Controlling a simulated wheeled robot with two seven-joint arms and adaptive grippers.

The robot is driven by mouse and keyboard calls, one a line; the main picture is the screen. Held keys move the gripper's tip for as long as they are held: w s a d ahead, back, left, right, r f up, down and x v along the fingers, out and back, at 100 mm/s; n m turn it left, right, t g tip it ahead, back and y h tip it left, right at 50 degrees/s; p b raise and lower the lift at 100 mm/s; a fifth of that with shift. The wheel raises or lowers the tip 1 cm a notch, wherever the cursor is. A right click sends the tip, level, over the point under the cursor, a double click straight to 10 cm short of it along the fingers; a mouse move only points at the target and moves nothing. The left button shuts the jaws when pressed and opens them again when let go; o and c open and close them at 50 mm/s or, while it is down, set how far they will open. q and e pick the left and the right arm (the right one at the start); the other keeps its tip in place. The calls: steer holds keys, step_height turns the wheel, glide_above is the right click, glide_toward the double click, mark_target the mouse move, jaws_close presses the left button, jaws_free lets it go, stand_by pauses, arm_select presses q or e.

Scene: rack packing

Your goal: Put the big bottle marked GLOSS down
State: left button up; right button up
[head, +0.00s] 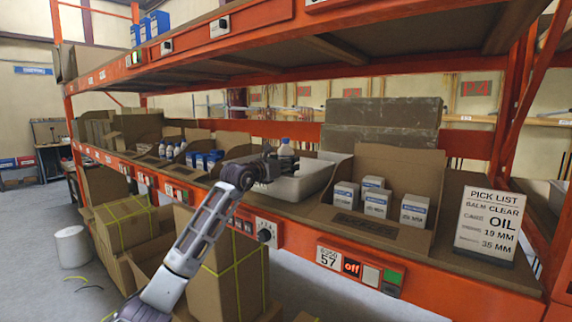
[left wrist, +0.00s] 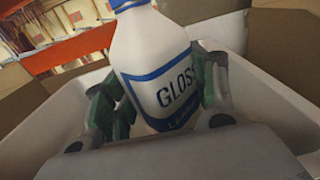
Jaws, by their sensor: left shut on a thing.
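The big bottle marked GLOSS is white with a blue band and blue cap; it fills the middle of the left wrist view (left wrist: 158,62), a little tilted there. My left gripper (left wrist: 165,110) is shut on it, with a green-padded finger on each side. In the head view the gripper (head: 272,165) is over the light grey tote (head: 312,178) on the shelf, and the bottle's top (head: 285,143) shows just behind it. The tote's walls surround the bottle in the wrist view. Whether the bottle's base touches the tote floor is hidden. My right gripper is not in view.
Right of the tote stands an open cardboard box (head: 425,210) with several small white-and-blue boxes. A pick list sign (head: 487,225) stands further right. Left are bins with blue boxes and small bottles. The upper shelf (head: 270,62) hangs overhead; cartons (head: 235,270) stand below.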

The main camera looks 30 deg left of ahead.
arm_select(q)
steer(key=shift+f, duration=0.1)
steer(key=o, duration=1.2)
steer(key=shift+f, duration=0.15)
steer(key=shift+r+p, duration=0.7)
steer(key=shift+s+f+b, duration=0.1)
steer(key=shift+s+b, duration=0.3)
steer(key=shift+s, duration=0.3)
steer(key=s+b, duration=0.4)
steer(key=s, duration=0.6)
steer(key=shift+s+a+r, duration=0.2)
steer(key=shift+s+a, duration=0.15)
steer(key=shift+a, duration=0.1)
